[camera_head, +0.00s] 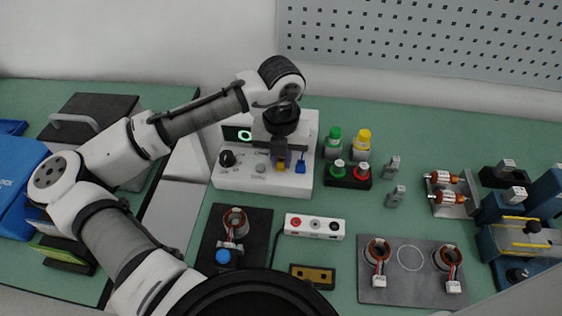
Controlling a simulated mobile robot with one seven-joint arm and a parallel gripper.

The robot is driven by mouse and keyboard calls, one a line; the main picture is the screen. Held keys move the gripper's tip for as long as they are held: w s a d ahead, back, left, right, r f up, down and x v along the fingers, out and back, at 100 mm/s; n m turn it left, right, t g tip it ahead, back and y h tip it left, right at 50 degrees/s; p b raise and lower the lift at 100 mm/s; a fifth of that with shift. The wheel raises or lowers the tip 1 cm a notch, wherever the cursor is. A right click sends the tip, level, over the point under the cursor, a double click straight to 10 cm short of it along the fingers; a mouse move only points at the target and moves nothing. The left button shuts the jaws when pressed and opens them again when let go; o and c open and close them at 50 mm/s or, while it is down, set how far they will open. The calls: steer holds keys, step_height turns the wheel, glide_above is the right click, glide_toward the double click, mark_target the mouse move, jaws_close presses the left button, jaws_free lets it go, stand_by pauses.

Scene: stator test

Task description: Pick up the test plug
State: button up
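The white tester box (226,174) has a lit green display and a black knob, and stands at the back centre. My gripper (281,158) points down in front of its face. A small yellow piece (281,164) shows right at the gripper's tip, and a small blue piece (300,166) is just right of it against the tester. I cannot tell which of these, if either, is the test plug. The gripper's fingers are dark and small, so whether they are open, or shut on the yellow piece, cannot be told.
Green- and yellow-capped bottles (363,142) stand right of the tester, behind a black block (348,177) with green and red terminals. A white strip with buttons (314,226), a black fixture with a coil (258,222) and a grey plate (411,290) with two coils lie in front.

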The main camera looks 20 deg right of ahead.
mark_target(281, 159)
jaws_close()
step_height(281, 159, up, 20)
steer(key=b, duration=0.1)
stand_by(0.3)
steer(key=shift+r+p, duration=0.2)
steer(key=shift+p, duration=0.2)
steer(key=shift+f, duration=0.15)
